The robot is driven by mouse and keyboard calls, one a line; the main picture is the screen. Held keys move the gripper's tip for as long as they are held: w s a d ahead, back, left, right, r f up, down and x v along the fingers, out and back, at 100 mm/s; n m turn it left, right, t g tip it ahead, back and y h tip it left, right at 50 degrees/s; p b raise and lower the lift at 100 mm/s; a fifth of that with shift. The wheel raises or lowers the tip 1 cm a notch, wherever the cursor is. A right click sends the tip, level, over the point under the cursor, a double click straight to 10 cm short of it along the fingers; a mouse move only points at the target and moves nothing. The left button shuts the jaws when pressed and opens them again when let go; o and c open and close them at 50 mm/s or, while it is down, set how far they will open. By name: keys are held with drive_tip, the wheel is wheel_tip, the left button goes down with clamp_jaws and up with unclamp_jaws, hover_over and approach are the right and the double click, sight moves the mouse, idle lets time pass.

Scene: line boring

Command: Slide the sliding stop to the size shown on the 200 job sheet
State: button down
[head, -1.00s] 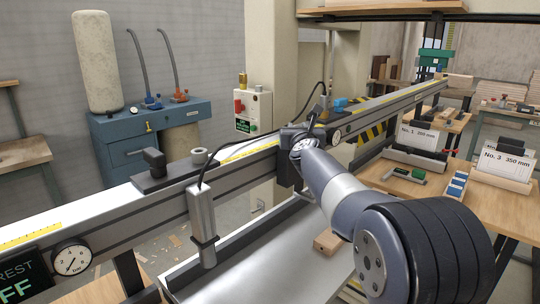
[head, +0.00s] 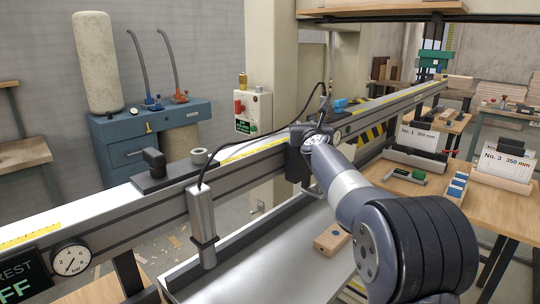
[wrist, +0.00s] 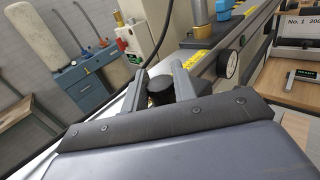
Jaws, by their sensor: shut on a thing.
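The sliding stop is a dark block (head: 297,166) on the long grey rail (head: 100,215). Its black knob (wrist: 159,92) shows between my fingers in the wrist view. My gripper (head: 308,130) is shut on this knob; in the wrist view its two fingers (wrist: 160,88) stand on either side of it. My wrist hides part of the stop in the head view. A yellow scale strip (head: 255,148) runs along the rail's top. The job sheet marked No. 1, 200 mm (head: 417,135) stands at the right; it also shows partly in the wrist view (wrist: 296,22).
A dark plate with a knob (head: 153,163) sits on the rail at left. A pressure gauge (head: 71,260) and a grey cylinder with a cable (head: 203,225) are on its front. A wooden block (head: 332,240) lies below. The No. 3, 350 mm sheet (head: 503,165) stands at right.

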drive_tip(key=shift+w+d, duration=0.2)
drive_tip(key=shift+d, duration=0.05)
drive_tip(key=c, duration=1.2)
unclamp_jaws()
drive_tip(key=shift+a, duration=0.1)
drive_tip(key=shift+o, duration=0.2)
drive_tip(key=shift+s+b, duration=1.25)
drive_tip(key=shift+s, duration=1.8)
drive_tip(key=shift+w, duration=0.15)
drive_tip(key=w+p, duration=0.2)
drive_tip(key=w, duration=0.4)
drive_tip(key=shift+p, duration=0.35)
drive_tip(key=shift+s+a, duration=0.35)
drive_tip(key=shift+s, duration=0.1)
